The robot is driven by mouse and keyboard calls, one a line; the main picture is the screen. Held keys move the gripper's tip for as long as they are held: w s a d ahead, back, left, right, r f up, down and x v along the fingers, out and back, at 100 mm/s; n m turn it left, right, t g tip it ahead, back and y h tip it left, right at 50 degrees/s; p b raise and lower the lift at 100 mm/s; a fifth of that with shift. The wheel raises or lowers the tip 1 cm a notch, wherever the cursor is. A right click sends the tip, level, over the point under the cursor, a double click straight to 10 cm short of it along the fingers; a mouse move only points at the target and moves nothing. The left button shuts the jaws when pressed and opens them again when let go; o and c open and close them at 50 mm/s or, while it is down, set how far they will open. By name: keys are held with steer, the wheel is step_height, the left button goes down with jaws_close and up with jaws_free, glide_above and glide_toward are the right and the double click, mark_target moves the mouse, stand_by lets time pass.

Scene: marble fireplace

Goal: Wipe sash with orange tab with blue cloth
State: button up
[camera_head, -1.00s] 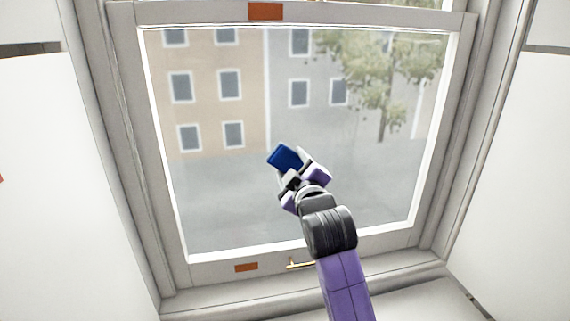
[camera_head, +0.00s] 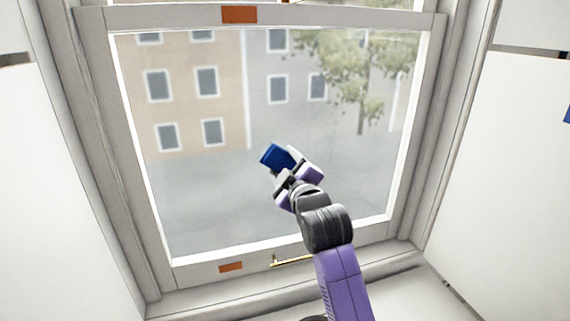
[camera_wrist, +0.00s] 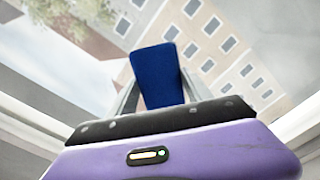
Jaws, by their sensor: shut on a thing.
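The window sash (camera_head: 424,135) has a pale frame around a hazy glass pane (camera_head: 200,195). One orange tab (camera_head: 239,14) is on its top rail and another orange tab (camera_head: 231,268) is on its bottom rail. My gripper (camera_head: 284,165) is shut on the blue cloth (camera_head: 275,157), in front of the lower middle of the pane. In the wrist view the folded blue cloth (camera_wrist: 158,76) sticks out from between the fingers. I cannot tell whether the cloth touches the glass.
A brass handle (camera_head: 292,261) is on the bottom rail, right of the lower tab. White walls (camera_head: 500,160) stand on both sides of the window recess, with a sill (camera_head: 390,270) below. A small blue thing shows at the right edge. Buildings and a tree show behind the glass.

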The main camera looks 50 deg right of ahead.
mark_target(254, 162)
steer(key=shift+w+a, duration=0.65)
steer(key=shift+a, duration=0.3)
steer(key=shift+w+a, duration=0.7)
steer(key=shift+a, duration=0.3)
steer(key=shift+w+a, duration=0.65)
steer(key=shift+a, duration=0.3)
steer(key=shift+s, duration=0.1)
steer(key=shift+v, duration=1)
steer(key=shift+p+v, duration=0.45)
steer(key=shift+v, duration=1.5)
steer(key=shift+v, duration=1.5)
